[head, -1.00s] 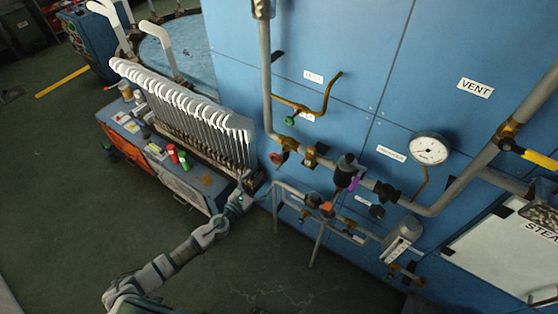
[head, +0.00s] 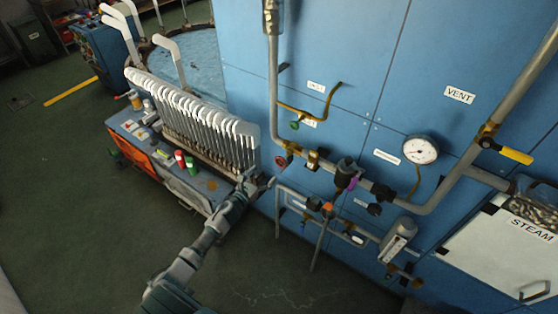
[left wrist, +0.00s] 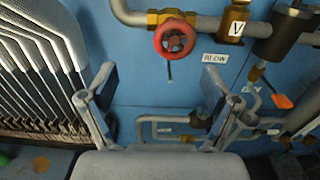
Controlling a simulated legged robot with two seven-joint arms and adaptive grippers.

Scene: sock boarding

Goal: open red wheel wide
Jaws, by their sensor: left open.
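The red wheel (left wrist: 174,39) is a small round handwheel on a brass valve (left wrist: 160,17) in the grey pipe, near the top middle of the left wrist view. In the head view the red wheel (head: 281,161) sits low on the blue panel, at the pipe's lower left bend. My left gripper (head: 262,183) is just below and left of it in the head view. In the left wrist view my left gripper (left wrist: 158,90) is open, its two fingers apart and empty, with the wheel beyond and above them, not touching. My right gripper is not in view.
A rack of white sock forms (head: 200,110) stands left of the panel, over a bench with bottles. Thin lower pipes (head: 290,190) run below the wheel. A pressure gauge (head: 420,150) and a yellow-handled valve (head: 515,155) are to the right. Open floor lies at the lower left.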

